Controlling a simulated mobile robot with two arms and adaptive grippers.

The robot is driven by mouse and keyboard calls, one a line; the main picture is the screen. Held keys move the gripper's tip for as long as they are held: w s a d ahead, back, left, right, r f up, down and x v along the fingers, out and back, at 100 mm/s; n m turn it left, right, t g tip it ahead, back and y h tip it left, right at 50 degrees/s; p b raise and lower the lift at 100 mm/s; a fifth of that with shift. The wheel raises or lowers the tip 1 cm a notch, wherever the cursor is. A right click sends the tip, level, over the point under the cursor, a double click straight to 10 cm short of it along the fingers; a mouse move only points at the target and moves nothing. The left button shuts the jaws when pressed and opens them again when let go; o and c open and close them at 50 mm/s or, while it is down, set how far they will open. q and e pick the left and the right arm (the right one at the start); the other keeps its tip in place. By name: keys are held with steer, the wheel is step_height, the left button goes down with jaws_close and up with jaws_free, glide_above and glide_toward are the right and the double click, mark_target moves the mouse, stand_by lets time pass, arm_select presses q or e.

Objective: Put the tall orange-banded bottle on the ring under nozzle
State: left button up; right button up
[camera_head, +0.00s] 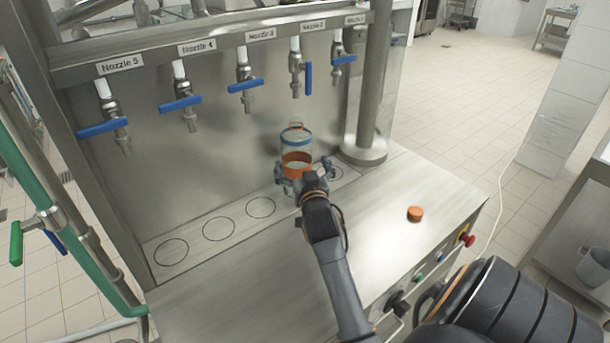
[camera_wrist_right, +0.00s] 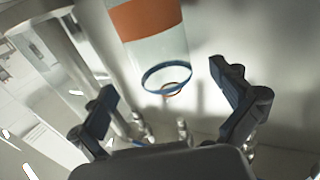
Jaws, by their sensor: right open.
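The tall orange-banded bottle (camera_head: 296,143) stands upright on the counter below the Nozzle 2 tap (camera_head: 296,68). It is clear, with a blue ring near its top and a wide orange band. Its base and the spot under it are hidden by my gripper, so I cannot tell how it sits on a ring. My right gripper (camera_head: 304,170) is at the bottle's lower part, with its fingers open on either side. In the right wrist view the bottle (camera_wrist_right: 160,50) shows beyond and between the spread fingers (camera_wrist_right: 172,105). My left gripper is not in view.
Three empty rings (camera_head: 218,229) are marked to the left of the bottle, and another (camera_head: 339,173) lies to its right near a steel post (camera_head: 366,150). A small orange cap (camera_head: 415,213) lies on the counter at right. Blue-handled taps hang above.

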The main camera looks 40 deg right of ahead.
steer(key=shift+b+v, duration=0.35)
steer(key=shift+v, duration=2.05)
